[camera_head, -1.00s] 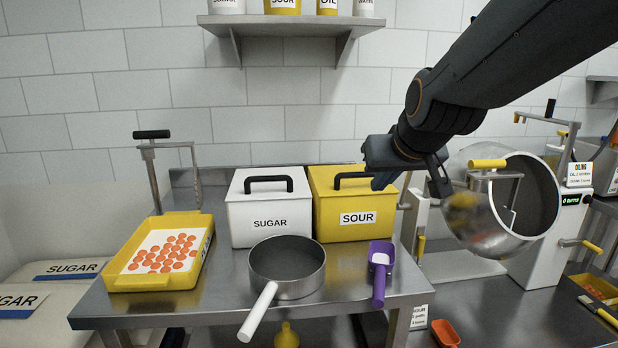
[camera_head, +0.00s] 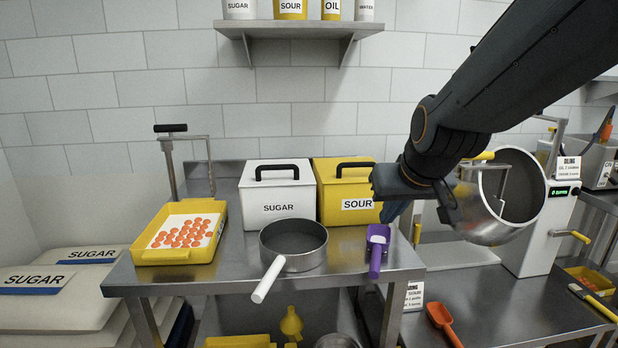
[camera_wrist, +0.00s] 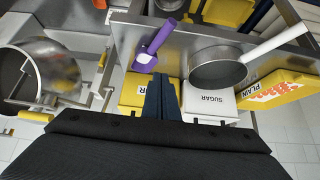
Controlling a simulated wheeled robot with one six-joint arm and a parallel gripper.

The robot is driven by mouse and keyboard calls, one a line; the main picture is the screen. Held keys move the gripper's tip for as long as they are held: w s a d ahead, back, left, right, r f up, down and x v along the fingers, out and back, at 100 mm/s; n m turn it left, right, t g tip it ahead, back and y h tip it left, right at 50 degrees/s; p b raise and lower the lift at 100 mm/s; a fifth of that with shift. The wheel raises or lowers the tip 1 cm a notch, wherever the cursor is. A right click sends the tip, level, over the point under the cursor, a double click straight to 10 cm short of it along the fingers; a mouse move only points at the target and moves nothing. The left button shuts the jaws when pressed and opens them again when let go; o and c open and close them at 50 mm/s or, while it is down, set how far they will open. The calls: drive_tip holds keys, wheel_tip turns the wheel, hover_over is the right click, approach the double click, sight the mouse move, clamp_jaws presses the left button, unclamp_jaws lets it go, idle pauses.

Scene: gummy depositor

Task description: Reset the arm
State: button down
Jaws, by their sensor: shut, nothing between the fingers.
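My gripper (camera_head: 418,208) is shut and empty. In the head view it hangs in the air between the yellow SOUR bin (camera_head: 343,212) and the steel drum (camera_head: 513,197), in front of the bin's right side. My dark arm reaches in from the upper right. In the wrist view the closed fingers (camera_wrist: 161,100) point toward the table and cover part of the SOUR bin. The purple scoop (camera_head: 377,250) lies on the table just left of and below the gripper; it also shows in the wrist view (camera_wrist: 152,48).
The steel table (camera_head: 225,270) holds a white SUGAR bin (camera_head: 277,208), a pan (camera_head: 293,259) with a white handle, and a yellow tray (camera_head: 163,257) of orange gummies. A shelf (camera_head: 300,28) with containers is above.

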drive_tip(key=s+d+f+g, duration=0.1)
drive_tip(key=s+f+g, duration=0.2)
drive_tip(key=s+f, duration=0.5)
drive_tip(key=s+d+f+m+g, duration=0.1)
drive_tip(key=s+f+g, duration=0.3)
drive_tip(key=s+f, duration=0.4)
drive_tip(key=shift+s+d+f+h, duration=0.3)
drive_tip(key=shift+d+f+h, duration=0.1)
drive_tip(key=shift+d+f, duration=0.25)
